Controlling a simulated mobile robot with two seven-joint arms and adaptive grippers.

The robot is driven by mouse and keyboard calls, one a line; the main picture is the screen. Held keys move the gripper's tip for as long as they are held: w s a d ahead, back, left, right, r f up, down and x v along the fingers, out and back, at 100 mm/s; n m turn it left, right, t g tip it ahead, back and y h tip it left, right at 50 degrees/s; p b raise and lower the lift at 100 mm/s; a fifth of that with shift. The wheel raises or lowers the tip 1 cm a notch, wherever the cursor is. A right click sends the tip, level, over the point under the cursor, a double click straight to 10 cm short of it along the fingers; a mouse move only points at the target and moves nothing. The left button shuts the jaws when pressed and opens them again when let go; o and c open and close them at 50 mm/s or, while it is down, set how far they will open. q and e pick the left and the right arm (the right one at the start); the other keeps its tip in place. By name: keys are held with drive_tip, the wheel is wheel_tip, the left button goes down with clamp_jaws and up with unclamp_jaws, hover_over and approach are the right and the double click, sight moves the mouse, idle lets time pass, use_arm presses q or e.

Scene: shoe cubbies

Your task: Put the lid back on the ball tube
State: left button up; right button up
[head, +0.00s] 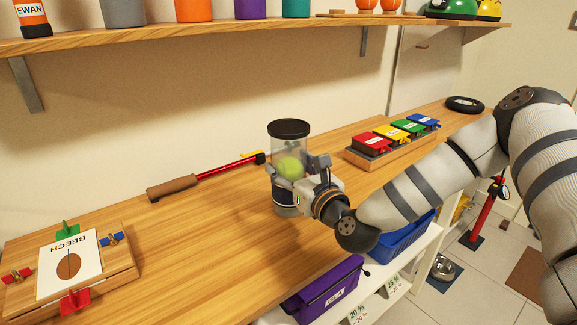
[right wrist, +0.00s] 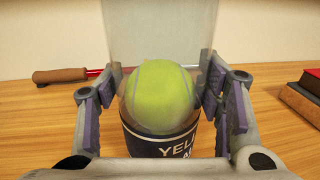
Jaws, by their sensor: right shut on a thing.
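A yellow-green tennis ball (right wrist: 160,97) is inside the tube. My right gripper (head: 298,178) is shut around the tube at ball height, with one finger on each side in the right wrist view. The tube's top is out of that view. My left gripper is not in view.
The wooden bench (head: 215,235) is clear left of the tube. Behind it lies a red rod with a brown grip (head: 172,187). Coloured boxes on a tray (head: 375,160) stand to the right, a BEECH board (head: 110,262) at the left. A shelf (head: 240,36) runs above.

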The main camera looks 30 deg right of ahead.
drive_tip(key=o, duration=1.3)
drive_tip(key=shift+f, duration=0.2)
drive_tip(key=o, duration=0.4)
drive_tip(key=shift+r, duration=0.1)
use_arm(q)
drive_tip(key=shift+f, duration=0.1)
use_arm(e)
drive_tip(key=shift+r, duration=0.25)
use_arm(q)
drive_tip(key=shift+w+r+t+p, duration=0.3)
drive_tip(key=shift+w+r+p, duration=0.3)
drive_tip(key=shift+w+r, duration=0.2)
use_arm(e)
drive_tip(key=s, duration=0.8)
drive_tip(key=s+a, duration=0.1)
drive_tip(key=s, duration=0.3)
